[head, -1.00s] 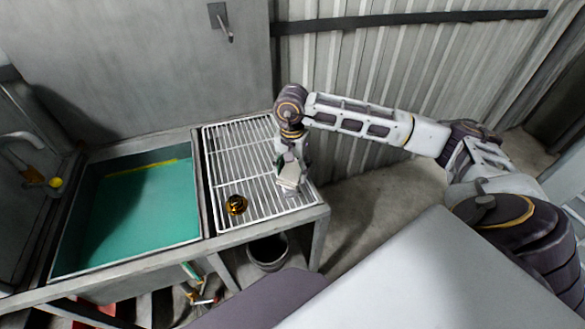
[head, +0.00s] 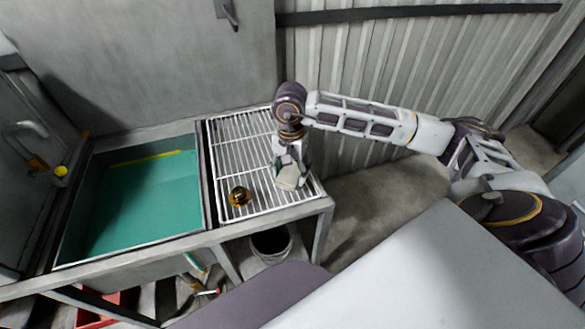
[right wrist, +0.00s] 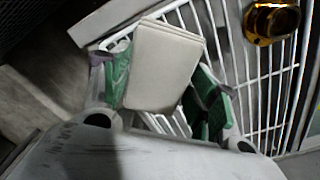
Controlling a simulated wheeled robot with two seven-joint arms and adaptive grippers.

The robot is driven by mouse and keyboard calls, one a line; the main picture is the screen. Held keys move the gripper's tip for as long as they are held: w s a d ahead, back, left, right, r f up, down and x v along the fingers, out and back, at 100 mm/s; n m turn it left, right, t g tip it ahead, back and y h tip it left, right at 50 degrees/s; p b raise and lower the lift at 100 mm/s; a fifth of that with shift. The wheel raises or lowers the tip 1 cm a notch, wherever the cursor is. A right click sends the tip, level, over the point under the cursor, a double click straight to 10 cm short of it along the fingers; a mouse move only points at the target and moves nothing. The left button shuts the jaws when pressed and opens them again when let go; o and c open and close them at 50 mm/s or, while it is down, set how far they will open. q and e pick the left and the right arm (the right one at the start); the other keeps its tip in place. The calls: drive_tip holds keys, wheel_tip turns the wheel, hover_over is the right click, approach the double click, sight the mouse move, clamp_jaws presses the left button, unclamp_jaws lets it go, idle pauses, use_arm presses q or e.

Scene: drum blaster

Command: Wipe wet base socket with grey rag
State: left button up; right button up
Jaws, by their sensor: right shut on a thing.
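The base socket is a small, shiny gold-amber round piece (head: 239,196) on the white wire rack, near its front left. It also shows at the top right of the right wrist view (right wrist: 272,21). The grey rag (head: 288,178) is a folded pale pad at the right side of the rack. My right gripper (head: 287,168) is shut on the rag, which sits between its green finger pads in the right wrist view (right wrist: 163,65). The rag is apart from the socket, to its right. I cannot tell whether the rag touches the rack. My left gripper is not in view.
The white wire rack (head: 240,150) is set in a grey bench. A bucket (head: 272,245) stands under the bench. A corrugated wall rises behind the rack.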

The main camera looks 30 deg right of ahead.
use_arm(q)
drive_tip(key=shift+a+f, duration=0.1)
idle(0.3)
use_arm(e)
drive_tip(key=shift+w+d+b, duration=0.5)
drive_tip(key=shift+w+d, duration=0.2)
drive_tip(key=shift+d, duration=0.3)
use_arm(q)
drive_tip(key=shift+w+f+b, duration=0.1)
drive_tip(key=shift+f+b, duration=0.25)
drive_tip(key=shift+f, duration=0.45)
use_arm(e)
drive_tip(key=shift+w+d, duration=0.5)
drive_tip(key=shift+d, duration=0.3)
drive_tip(key=shift+a, duration=0.1)
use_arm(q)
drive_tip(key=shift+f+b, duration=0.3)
use_arm(e)
drive_tip(key=shift+s+a, duration=0.6)
drive_tip(key=shift+a, duration=0.3)
drive_tip(key=shift+s+a, duration=0.6)
drive_tip(key=shift+a, duration=0.25)
